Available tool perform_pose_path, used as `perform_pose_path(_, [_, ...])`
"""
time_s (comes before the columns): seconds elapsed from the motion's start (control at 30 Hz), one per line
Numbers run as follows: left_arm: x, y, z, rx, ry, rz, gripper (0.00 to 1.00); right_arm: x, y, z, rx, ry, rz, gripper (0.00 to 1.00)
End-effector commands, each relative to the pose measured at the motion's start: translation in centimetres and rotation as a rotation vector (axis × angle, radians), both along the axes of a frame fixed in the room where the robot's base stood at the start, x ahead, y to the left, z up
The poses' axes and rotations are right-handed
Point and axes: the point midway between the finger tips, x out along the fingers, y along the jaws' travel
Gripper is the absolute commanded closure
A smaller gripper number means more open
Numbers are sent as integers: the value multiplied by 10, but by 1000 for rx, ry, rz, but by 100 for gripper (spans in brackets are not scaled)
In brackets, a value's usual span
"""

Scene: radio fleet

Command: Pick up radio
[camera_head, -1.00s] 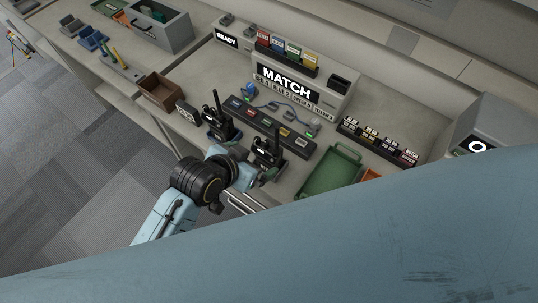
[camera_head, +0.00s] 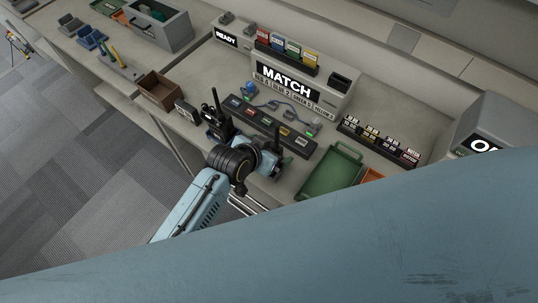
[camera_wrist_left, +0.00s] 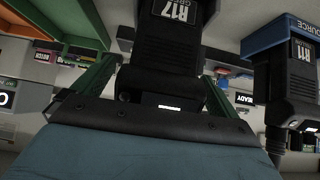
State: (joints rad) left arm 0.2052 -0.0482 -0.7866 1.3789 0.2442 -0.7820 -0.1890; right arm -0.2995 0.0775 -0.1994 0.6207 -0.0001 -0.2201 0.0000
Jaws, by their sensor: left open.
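A black handheld radio marked R17 (camera_wrist_left: 168,62) shows close up in the left wrist view, between the two green fingers of my left gripper (camera_wrist_left: 160,78). A second black radio (camera_head: 216,122) stands upright to the left on the bench. It also shows at the right of the left wrist view (camera_wrist_left: 287,75). My right gripper is not in view.
A dark charging strip (camera_head: 265,125) with coloured labels lies just behind the radios. A green tray (camera_head: 330,172) stands to the right, and a brown open box (camera_head: 160,90) to the left. A MATCH display (camera_head: 290,83) stands at the back.

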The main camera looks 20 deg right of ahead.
Motion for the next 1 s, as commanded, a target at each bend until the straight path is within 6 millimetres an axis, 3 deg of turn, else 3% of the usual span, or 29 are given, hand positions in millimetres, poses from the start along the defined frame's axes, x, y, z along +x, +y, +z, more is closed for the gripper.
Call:
perform_pose_path(0.23, [0,0,0,-1,-1,0,4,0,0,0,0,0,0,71])
perform_pose_path(0.7, [1,-1,1,-3,-2,0,63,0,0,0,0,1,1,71])
perform_pose_path(1.0, [1,-1,10,-5,-4,0,63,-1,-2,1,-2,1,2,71])
